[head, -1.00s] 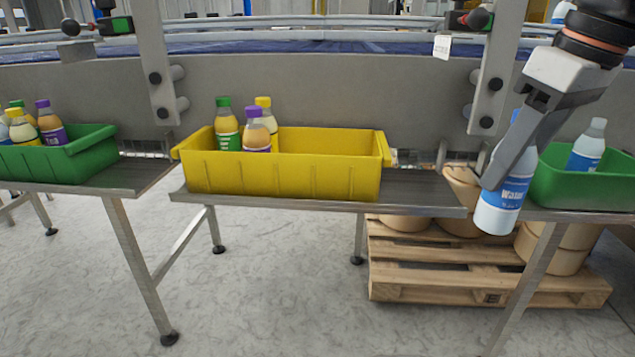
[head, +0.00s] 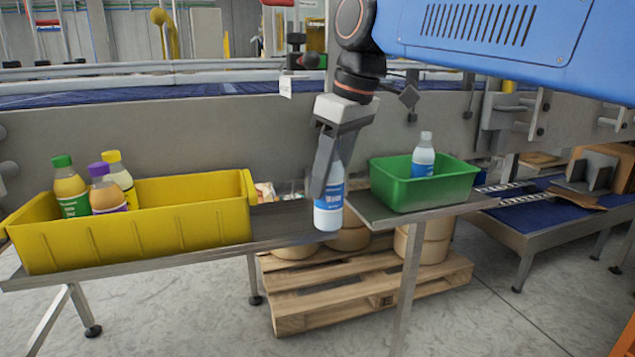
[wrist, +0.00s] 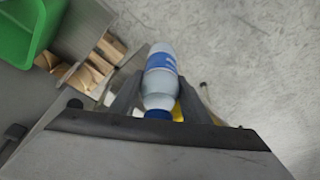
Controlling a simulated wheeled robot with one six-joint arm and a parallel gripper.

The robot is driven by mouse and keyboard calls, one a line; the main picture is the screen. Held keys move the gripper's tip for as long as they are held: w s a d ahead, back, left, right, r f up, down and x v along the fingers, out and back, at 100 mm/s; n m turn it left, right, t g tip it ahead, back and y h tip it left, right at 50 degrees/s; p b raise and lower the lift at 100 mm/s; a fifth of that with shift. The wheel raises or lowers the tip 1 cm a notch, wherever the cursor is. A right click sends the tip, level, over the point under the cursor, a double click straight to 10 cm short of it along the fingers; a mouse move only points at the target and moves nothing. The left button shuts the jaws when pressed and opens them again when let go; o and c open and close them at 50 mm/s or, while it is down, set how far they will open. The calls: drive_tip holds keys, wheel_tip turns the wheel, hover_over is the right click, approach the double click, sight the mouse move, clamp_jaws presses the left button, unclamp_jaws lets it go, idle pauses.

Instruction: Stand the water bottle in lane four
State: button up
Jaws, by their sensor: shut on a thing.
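My gripper (head: 325,178) is shut on a water bottle (head: 330,212), white with a blue label, and holds it nearly upright in the head view. The bottle hangs at the gap between the yellow crate's table and the green crate's table. In the wrist view the bottle (wrist: 161,75) sits between the two fingers, its blue cap toward the camera. A green crate (head: 425,194) stands to the right of my gripper with another white bottle (head: 423,160) with a blue label in it. I cannot tell which crate is lane four.
A yellow crate (head: 140,240) at the left holds three bottles at its left end; its right part is empty. A wooden pallet (head: 330,311) with round tan containers is below the tables. A blue-topped table (head: 545,209) stands at the far right.

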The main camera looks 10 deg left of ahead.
drive_tip(key=w+a+f, duration=0.3)
drive_tip(key=w, duration=0.2)
drive_tip(key=shift+w+f, duration=0.15)
drive_tip(key=shift+f, duration=0.1)
drive_tip(key=shift+a+f, duration=0.1)
idle(0.3)
drive_tip(key=o, duration=1.3)
drive_tip(key=shift+c, duration=0.2)
drive_tip(key=v, duration=1.2)
